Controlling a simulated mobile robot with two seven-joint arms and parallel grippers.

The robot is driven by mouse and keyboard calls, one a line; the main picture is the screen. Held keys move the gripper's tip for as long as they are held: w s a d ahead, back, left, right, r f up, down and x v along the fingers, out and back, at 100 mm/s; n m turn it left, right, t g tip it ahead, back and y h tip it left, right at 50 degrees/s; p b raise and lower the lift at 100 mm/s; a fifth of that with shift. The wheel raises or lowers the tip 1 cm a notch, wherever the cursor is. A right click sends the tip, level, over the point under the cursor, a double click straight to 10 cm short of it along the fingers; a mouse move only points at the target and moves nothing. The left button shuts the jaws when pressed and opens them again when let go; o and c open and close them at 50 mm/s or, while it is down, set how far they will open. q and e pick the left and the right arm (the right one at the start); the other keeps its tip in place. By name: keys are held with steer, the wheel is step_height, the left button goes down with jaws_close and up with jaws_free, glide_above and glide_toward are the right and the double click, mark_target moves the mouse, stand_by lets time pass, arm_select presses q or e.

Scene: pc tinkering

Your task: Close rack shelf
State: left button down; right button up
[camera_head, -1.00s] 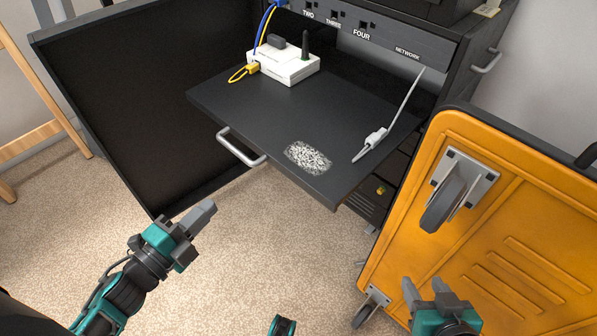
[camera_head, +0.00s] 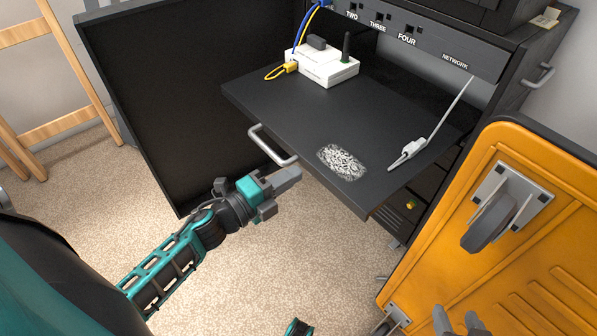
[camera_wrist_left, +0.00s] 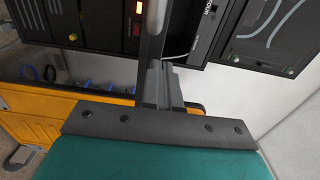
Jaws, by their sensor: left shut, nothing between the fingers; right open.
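The dark rack shelf (camera_head: 290,115) is pulled out of the black rack, its grey handle (camera_head: 270,146) on the front edge. A white network box (camera_head: 322,66) with blue and yellow cables stands at its back. A grey cable with a plug (camera_head: 408,152) hangs down onto its right side. My left gripper (camera_head: 297,172) is shut and empty, just in front of the shelf edge near the handle; contact cannot be told. Its fingers also show in the left wrist view (camera_wrist_left: 163,75), below a light grey bar. My right gripper (camera_head: 458,324) is open at the bottom edge, partly cut off.
A yellow wheeled case (camera_head: 540,200) stands at the right, close to the shelf's right side. The black rack door (camera_head: 170,100) stands open at the left. A wooden frame (camera_head: 60,60) is at the far left. Carpet floor (camera_head: 250,270) is clear below the shelf.

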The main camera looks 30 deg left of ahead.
arm_select(q)
steer(key=shift+x, duration=1.3)
arm_select(e)
steer(key=shift+s+f, duration=0.1)
steer(key=shift+f, duration=0.1)
